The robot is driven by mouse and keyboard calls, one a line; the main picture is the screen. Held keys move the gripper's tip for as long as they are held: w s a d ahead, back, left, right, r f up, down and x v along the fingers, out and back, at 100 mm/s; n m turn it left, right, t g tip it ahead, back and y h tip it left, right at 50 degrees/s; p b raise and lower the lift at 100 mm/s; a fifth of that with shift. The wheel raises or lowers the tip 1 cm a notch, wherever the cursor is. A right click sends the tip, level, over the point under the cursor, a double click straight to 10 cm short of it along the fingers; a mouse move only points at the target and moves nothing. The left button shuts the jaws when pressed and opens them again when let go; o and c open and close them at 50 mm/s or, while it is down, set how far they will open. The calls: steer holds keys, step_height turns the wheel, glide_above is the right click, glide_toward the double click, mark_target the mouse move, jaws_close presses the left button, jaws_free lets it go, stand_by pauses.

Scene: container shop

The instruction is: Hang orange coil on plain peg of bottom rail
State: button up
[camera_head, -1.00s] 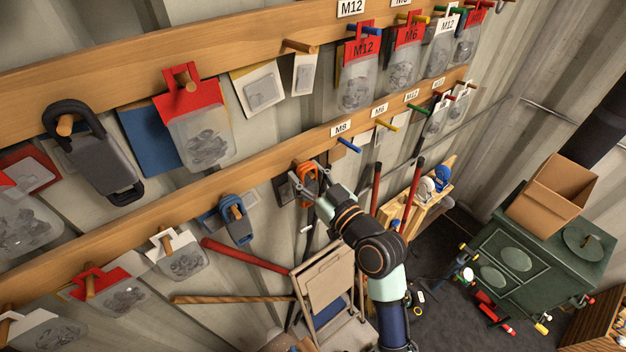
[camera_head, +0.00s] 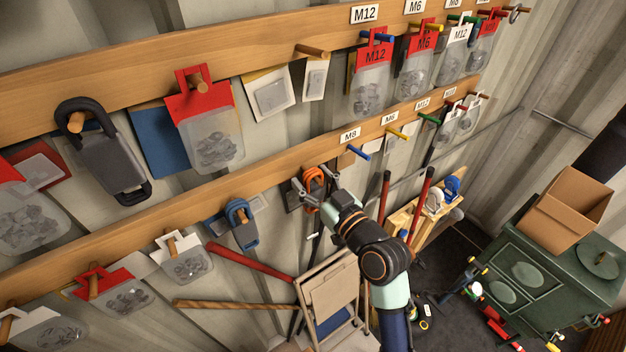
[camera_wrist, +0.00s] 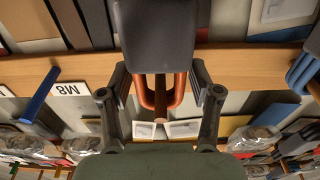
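The orange coil (camera_head: 313,178) is at the bottom wooden rail (camera_head: 270,181), left of the M8 label. In the wrist view, which is upside down, its orange loop (camera_wrist: 178,92) appears around a plain wooden peg (camera_wrist: 161,86), and a dark grey block (camera_wrist: 155,35) covers part of it. My gripper (camera_head: 314,184) is at the coil, with one finger on each side. In the wrist view my gripper (camera_wrist: 160,90) is open, with gaps between its fingers and the orange loop. Contact with the grey block cannot be told.
A blue coil (camera_head: 240,224) hangs on the rail to the left. A blue peg (camera_head: 359,152) under the M8 label is to the right. Bags hang along the top rail (camera_head: 130,84).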

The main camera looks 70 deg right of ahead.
steer(key=shift+o, duration=0.6)
steer(key=shift+s+a, duration=0.1)
steer(key=shift+s, duration=0.15)
steer(key=v, duration=1.1)
steer(key=shift+s+a, duration=0.15)
steer(key=shift+s, duration=0.1)
